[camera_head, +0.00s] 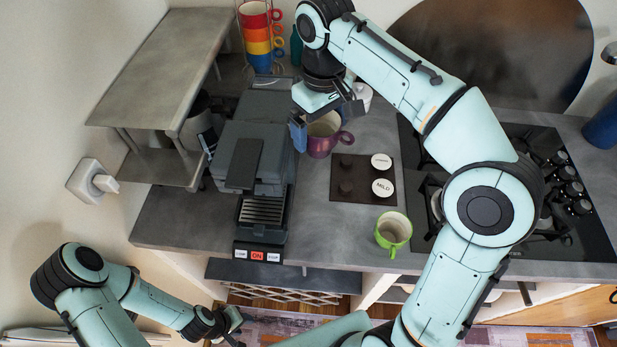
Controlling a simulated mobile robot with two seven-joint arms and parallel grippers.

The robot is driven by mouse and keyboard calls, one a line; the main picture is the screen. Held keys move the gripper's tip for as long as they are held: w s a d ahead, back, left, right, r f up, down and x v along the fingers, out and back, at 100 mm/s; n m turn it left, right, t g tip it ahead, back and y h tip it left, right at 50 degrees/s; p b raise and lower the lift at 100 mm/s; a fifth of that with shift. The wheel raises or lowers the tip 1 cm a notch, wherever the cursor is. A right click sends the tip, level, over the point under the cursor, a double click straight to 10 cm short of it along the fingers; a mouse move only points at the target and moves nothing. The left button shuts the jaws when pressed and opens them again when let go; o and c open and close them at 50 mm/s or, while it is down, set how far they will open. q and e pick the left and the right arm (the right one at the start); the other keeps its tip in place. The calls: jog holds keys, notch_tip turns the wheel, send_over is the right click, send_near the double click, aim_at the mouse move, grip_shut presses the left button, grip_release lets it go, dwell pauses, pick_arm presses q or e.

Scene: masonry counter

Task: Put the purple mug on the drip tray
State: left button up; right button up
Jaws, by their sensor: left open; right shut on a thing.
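The purple mug (318,147) is on or just above the counter, right of the coffee machine (240,150); I cannot tell whether it touches the counter. Its handle points right. My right gripper (325,117) is shut on its rim from above and hides part of it. The drip tray (262,211) is the slatted plate at the front foot of the machine, and it is bare. My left gripper (230,320) is open and empty, low in front of the counter at the bottom left.
A green mug (393,230) stands near the counter's front edge. A dark board (347,190) with round labelled pods lies right of the machine. A rack of coloured mugs (258,35) stands behind, a metal shelf (160,70) at left, a stove (560,200) at right.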

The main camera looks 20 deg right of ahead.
notch_tip(320, 180, down, 23)
jog(key=shift+w+f, duration=0.15)
jog(key=shift+f, duration=0.05)
dwell(0.3)
jog(key=shift+f, duration=0.15)
jog(key=o, duration=0.8)
